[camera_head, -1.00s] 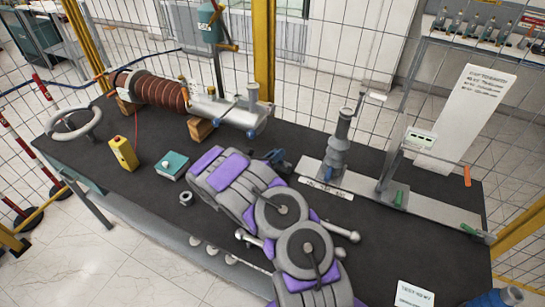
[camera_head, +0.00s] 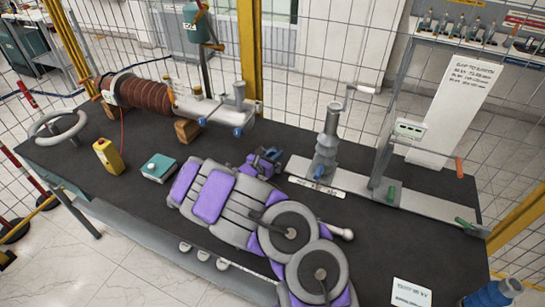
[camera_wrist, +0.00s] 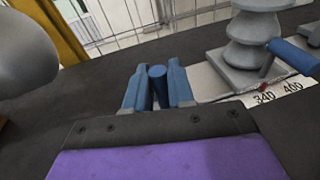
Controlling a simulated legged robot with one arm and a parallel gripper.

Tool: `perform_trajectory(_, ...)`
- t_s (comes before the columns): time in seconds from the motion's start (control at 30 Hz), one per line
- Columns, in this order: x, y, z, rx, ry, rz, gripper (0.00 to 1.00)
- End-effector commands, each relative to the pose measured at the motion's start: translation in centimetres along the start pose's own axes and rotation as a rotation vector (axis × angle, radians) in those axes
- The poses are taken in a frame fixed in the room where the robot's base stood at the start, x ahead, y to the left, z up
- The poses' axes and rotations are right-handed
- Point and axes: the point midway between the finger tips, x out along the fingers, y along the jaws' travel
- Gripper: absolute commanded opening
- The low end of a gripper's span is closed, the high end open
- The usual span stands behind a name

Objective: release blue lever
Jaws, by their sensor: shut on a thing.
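In the wrist view my gripper (camera_wrist: 158,90) has two blue fingers close on either side of a blue cylindrical piece (camera_wrist: 157,77), which looks like a lever handle seen nearly end-on. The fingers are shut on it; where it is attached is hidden. In the head view my gripper (camera_head: 272,157) is low over the table, left of the grey ribbed post, and what it holds is too small to make out. Another blue lever (camera_wrist: 294,54) sticks out at the post's base, right of my gripper and apart from it. It also shows in the head view (camera_head: 319,172).
The grey ribbed post (camera_head: 327,138) stands on a metal plate with a number label (camera_head: 317,187). A brown ribbed bushing (camera_head: 140,91) lies at the back left. A yellow box (camera_head: 108,156) and teal box (camera_head: 159,167) sit left of my arm. Wire fencing stands behind.

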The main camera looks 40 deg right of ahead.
Motion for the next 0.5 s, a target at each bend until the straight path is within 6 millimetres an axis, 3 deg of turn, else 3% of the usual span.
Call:
perform_trajectory(0.37,0.09,-0.22,-0.27,0.005,0.007,-0.004,0.00)
perform_trajectory(0.4,0.09,-0.23,-0.28,0.004,0.007,-0.005,0.24)
perform_trajectory(0.5,0.04,-0.19,-0.24,0.004,0.006,-0.004,0.34)
